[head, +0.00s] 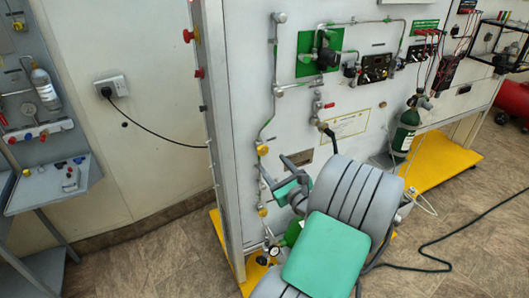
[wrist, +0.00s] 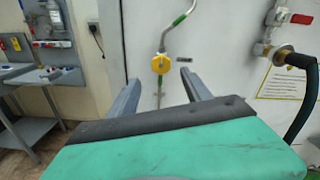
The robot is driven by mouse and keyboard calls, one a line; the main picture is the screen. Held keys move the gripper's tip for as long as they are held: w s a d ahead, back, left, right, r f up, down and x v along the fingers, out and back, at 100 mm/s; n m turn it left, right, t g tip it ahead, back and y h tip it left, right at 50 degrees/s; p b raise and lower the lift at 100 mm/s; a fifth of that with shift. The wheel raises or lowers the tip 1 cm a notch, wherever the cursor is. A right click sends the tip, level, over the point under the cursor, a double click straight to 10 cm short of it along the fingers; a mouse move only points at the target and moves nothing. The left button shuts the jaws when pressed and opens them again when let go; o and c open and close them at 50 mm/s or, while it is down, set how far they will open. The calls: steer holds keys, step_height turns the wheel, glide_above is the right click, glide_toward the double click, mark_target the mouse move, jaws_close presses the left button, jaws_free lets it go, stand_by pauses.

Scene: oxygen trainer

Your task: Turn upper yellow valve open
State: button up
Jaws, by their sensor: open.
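The upper yellow valve (head: 262,150) is a small round knob on a thin pipe on the grey panel. In the wrist view the yellow valve (wrist: 160,63) shows ahead, between and just above the two fingertips. My gripper (head: 273,168) is open and empty, close to the panel and slightly below the upper valve. In the wrist view my gripper (wrist: 158,79) has its fingers spread to either side of the valve's line, with no visible contact. A lower yellow valve (head: 263,212) sits further down the same pipe.
A red-handled valve (head: 325,105) with a dark hose is right of the upper valve. A green cylinder (head: 407,130) stands further right on a yellow base (head: 440,160). A grey side bench (head: 50,185) is at left.

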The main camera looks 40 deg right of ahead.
mark_target(264, 152)
steer(key=p+x, duration=0.1)
steer(key=x, duration=0.6)
steer(key=shift+w+d, duration=0.25)
steer(key=shift+w, duration=0.05)
jaws_close()
